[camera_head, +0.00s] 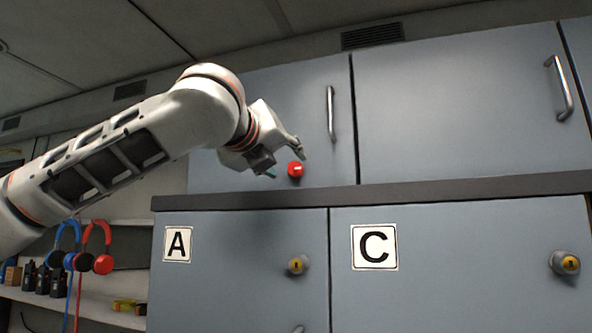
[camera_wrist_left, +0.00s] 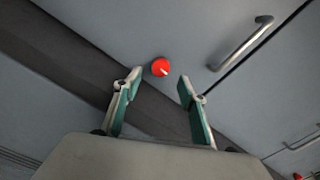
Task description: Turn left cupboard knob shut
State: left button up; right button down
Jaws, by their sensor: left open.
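The red cupboard knob (camera_head: 295,169) sits low on the upper left cupboard door (camera_head: 290,100), left of that door's bar handle (camera_head: 331,114). A light mark shows on its face. My left gripper (camera_head: 285,160) is right beside the knob in the head view. In the left wrist view the knob (camera_wrist_left: 160,67) lies ahead, between and just beyond the open fingertips (camera_wrist_left: 158,82). No contact with it shows there. The door looks closed against the frame. My right gripper is out of view.
A dark ledge (camera_head: 450,188) runs below the upper doors. Lower doors carry labels A (camera_head: 177,244) and C (camera_head: 374,247) and grey-yellow locks (camera_head: 298,265). Headphones (camera_head: 103,262) hang at the left above a shelf (camera_head: 90,308). Another bar handle (camera_head: 562,88) projects at the upper right.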

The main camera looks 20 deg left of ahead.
aim_at(294, 168)
pick_arm(q)
jog(key=w+p, duration=0.1)
jog(key=w, duration=0.4)
jog(key=shift+d+r, duration=0.1)
jog(key=shift+w, duration=0.55)
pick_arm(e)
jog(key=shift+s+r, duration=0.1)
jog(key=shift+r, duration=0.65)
pick_arm(q)
jog(key=c, duration=1.1)
